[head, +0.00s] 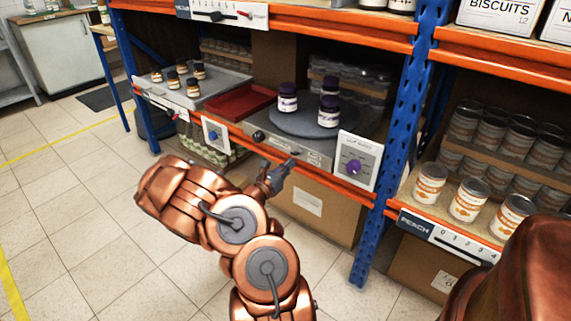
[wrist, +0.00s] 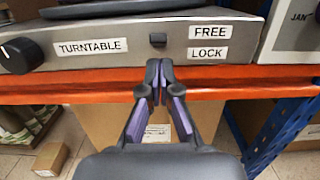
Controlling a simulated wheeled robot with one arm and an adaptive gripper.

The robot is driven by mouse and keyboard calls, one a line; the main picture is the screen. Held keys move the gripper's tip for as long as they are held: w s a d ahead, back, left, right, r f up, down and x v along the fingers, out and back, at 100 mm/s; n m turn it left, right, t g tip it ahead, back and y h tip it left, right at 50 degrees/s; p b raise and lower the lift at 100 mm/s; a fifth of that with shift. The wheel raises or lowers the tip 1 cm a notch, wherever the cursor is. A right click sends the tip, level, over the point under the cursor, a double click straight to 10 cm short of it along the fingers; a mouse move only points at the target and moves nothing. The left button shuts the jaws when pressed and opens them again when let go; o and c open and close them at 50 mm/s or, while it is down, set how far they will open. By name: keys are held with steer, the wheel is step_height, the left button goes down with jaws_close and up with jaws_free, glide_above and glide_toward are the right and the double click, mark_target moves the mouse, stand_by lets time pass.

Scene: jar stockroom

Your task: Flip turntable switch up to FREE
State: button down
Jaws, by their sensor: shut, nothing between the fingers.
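The turntable (head: 300,121) is a grey round disc on a metal base, with several dark-lidded jars on it. In the wrist view, the base's front panel (wrist: 135,62) carries a TURNTABLE label (wrist: 90,47), a small dark switch (wrist: 157,40), and the labels FREE (wrist: 210,31) above and LOCK (wrist: 208,54) below. I cannot tell clearly which way the switch is set. My gripper (wrist: 158,72) is shut and empty. Its fingertips appear just below the switch in the picture, in front of the orange beam. In the head view my gripper (head: 286,167) is near the panel's lower edge.
A black knob (wrist: 21,55) is left of the label. The orange beam (wrist: 60,90) runs under the panel. A red tray (head: 240,102) lies left. The floor in front is open.

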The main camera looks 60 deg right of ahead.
steer(key=p+v, duration=0.2)
steer(key=v, duration=0.9)
steer(key=shift+a+f, duration=0.25)
steer(key=shift+f, duration=0.05)
stand_by(0.3)
